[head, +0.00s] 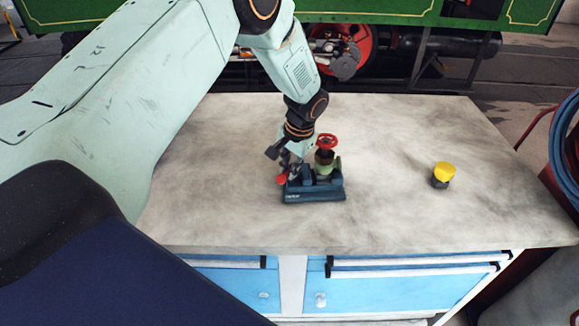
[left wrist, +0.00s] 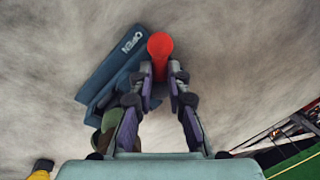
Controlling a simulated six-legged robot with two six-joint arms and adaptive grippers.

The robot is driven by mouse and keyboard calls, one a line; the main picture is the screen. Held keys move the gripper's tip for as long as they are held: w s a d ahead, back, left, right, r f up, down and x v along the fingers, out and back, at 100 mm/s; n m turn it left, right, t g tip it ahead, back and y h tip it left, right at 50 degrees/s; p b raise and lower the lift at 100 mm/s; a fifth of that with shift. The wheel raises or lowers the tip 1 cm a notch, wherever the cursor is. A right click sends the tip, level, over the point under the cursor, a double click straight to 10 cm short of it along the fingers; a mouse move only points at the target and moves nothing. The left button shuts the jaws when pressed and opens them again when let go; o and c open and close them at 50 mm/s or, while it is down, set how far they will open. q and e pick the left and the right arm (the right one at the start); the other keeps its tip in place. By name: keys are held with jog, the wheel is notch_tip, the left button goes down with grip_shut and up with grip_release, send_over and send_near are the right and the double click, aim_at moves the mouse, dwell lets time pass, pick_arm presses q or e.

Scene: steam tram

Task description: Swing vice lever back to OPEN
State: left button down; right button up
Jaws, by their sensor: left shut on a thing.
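The dark blue vice (head: 314,190) sits on the pale bench top, and its base with the word OPEN (left wrist: 131,42) shows in the left wrist view. The red vice lever (head: 282,179) is at the vice's left end; its round red end (left wrist: 160,45) lies at the fingertips. My left gripper (left wrist: 160,76) is shut on the lever, one finger on each side, and reaches down from above in the head view (head: 285,163). A valve with a red handwheel (head: 327,141) stands upright at the vice, its lower part hidden. My right gripper is not in view.
A small dark part with a yellow top (head: 443,172) stands on the bench (head: 390,215) to the right. The bench is clear around the vice. Blue drawers (head: 400,290) are below the front edge, and a green tram (head: 400,12) stands behind.

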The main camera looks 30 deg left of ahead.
pick_arm(q)
jog(key=shift+s, duration=0.1)
jog(key=c, duration=1.3)
grip_release()
jog(key=shift+d+r, duration=0.1)
jog(key=shift+r, duration=0.45)
jog(key=r, duration=0.3)
jog(key=d+r, duration=0.1)
jog(key=r, duration=0.3)
jog(key=d+r, duration=0.1)
jog(key=r, duration=0.2)
jog(key=shift+s+r, duration=0.1)
jog(key=shift+r, duration=0.2)
jog(key=shift+s, duration=0.1)
